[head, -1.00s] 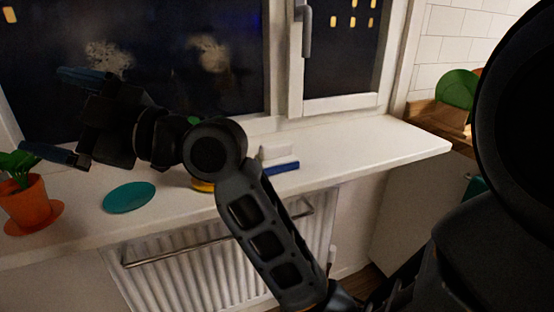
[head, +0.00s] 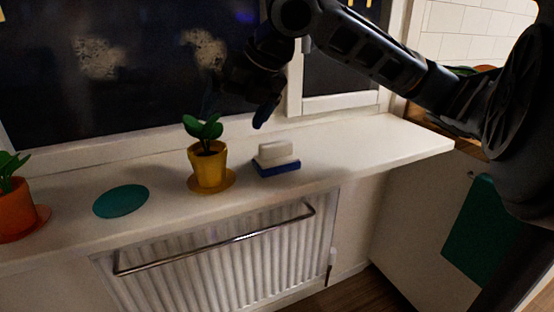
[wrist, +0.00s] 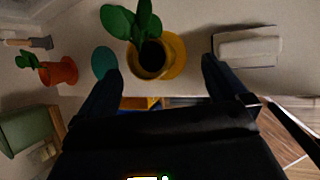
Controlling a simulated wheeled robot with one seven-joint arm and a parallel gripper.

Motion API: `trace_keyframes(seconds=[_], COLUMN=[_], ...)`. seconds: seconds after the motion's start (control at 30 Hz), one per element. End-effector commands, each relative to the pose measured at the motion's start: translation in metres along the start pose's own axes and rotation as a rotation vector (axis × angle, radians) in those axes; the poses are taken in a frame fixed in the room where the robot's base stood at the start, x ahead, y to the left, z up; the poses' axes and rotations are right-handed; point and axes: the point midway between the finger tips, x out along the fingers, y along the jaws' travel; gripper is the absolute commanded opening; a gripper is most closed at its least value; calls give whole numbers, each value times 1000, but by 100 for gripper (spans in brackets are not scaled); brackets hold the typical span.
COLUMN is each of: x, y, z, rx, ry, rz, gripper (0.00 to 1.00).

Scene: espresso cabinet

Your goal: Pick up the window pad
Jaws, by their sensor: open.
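The window pad, a white block on a blue base (head: 277,160), rests on the white window sill just right of the yellow pot. In the wrist view its pale top (wrist: 248,48) shows at the upper right, beyond the right fingertip. My gripper (head: 238,104) is open and empty, above the sill in front of the dark window, up and slightly left of the pad. In the wrist view the fingers (wrist: 160,75) point toward the yellow pot, with the pad outside them to the right.
A yellow pot with a green plant (head: 208,165) stands close left of the pad. A teal disc (head: 121,201) and an orange pot (head: 14,212) are farther left. A radiator (head: 225,255) is below the sill. The sill right of the pad is clear.

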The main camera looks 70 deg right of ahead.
Motion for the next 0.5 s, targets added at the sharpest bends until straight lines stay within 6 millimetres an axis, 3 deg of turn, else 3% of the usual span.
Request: trace_keyframes(seconds=[0.03,0.1,0.2,0.33,0.5], x=[-5,-11,-19,-22,-7], y=[-25,-50,-76,-91,-97], z=[0,-1,-4,-6,-8], rx=[-29,-62,-93,-109,-110], ry=[9,32,60,80,84], rz=[-87,-180,-271,-321,-325], gripper=[100,100,100,100,100])
